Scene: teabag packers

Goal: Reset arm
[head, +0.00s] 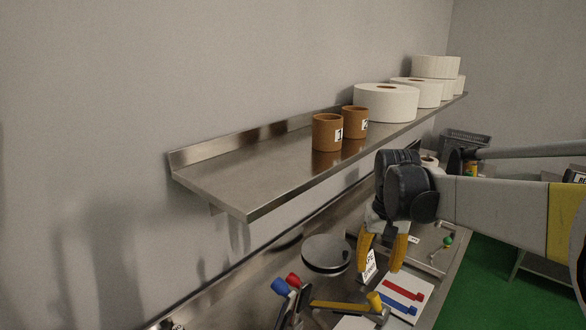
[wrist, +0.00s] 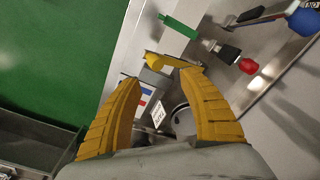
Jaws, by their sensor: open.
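My gripper (head: 383,252) hangs from my arm on the right side of the head view, in front of the shelf's edge and above the steel worktop. Its two yellow fingers point down and are spread apart. In the wrist view my gripper (wrist: 160,85) shows both fingers with a gap between them and nothing held. Below it is a white sheet (head: 398,297) with a red and a blue strip on the worktop. A small labelled card (head: 369,268) stands behind the fingers, partly hidden.
A steel shelf (head: 240,190) on the wall holds two brown numbered cups, the nearer cup (head: 327,133) and the farther cup (head: 354,122), plus several white rolls (head: 386,103). Coloured-handled tools (head: 285,290) and a round steel lid (head: 326,253) are on the worktop. Green floor (head: 490,285) lies to the right.

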